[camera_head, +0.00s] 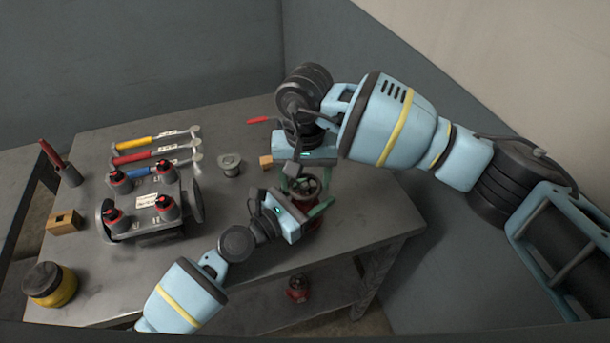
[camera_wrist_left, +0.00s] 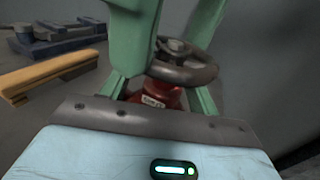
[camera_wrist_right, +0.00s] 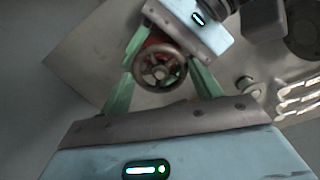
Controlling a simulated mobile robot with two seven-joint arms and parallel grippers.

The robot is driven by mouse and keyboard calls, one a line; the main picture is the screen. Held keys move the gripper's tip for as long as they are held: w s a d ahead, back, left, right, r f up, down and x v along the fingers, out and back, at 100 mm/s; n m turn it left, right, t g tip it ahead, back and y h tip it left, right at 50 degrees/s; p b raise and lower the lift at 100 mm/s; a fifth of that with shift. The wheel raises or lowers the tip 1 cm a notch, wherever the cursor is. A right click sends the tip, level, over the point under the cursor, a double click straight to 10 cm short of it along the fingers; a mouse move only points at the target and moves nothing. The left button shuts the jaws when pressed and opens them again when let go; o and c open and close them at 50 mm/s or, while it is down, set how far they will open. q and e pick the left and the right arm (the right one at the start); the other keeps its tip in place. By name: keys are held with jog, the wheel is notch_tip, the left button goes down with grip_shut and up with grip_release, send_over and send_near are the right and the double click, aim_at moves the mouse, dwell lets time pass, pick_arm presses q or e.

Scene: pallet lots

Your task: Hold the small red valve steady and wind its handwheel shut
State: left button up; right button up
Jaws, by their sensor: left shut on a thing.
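The small red valve (camera_wrist_left: 160,98) stands near the table's right edge, its grey spoked handwheel (camera_wrist_right: 160,68) on top. In the head view the handwheel (camera_head: 302,187) is partly covered by my grippers. My left gripper (camera_head: 307,203) is shut on the red valve body below the wheel, one green finger on each side. My right gripper (camera_wrist_right: 161,72) is above the wheel, its green fingers spread on either side of the rim. I see no clear grip on the wheel; whether a finger touches the rim is hard to tell.
A yellow-and-black jar (camera_head: 50,285) stands front left. Another red valve (camera_head: 297,289) is below the tabletop.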

jog(key=c, duration=0.5)
